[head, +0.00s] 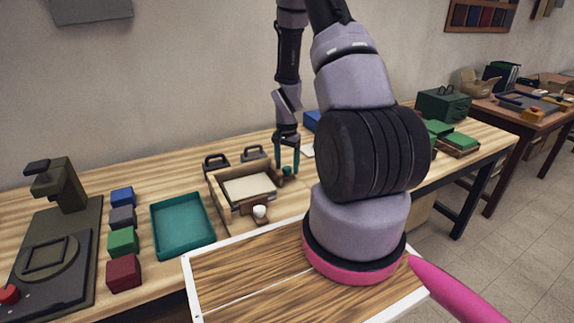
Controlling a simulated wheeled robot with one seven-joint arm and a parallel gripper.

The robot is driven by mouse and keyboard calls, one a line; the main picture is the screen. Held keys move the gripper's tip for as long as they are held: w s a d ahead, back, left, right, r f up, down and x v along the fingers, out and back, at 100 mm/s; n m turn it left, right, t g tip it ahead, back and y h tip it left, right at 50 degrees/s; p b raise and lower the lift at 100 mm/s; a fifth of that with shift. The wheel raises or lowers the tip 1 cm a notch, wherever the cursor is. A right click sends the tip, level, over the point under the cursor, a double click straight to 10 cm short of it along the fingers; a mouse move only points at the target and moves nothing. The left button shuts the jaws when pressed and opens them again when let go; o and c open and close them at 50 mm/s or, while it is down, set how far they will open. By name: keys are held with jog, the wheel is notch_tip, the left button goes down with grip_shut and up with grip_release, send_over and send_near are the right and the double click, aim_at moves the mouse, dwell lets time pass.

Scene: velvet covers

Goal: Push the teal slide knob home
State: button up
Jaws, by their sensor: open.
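The teal slide knob (287,171) is small and dark, at the right side of a wooden box-like fixture (217,197) on the workbench. My gripper (287,164) points down from above with its teal fingers apart, one on each side of the knob in the picture. The knob shows between the fingertips, but I cannot tell whether they touch it. The slide's track is too small to make out. The fixture holds a pale panel (248,188) and has a white round knob (260,211) at its front.
Two dark handles (254,153) stand behind the fixture. A teal tray (182,226) and several coloured blocks (123,242) lie to its left, with a dark press-like machine (62,205) farther left. My arm hides much of the bench right of the fixture.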

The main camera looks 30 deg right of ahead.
grip_shut()
dwell(1.3)
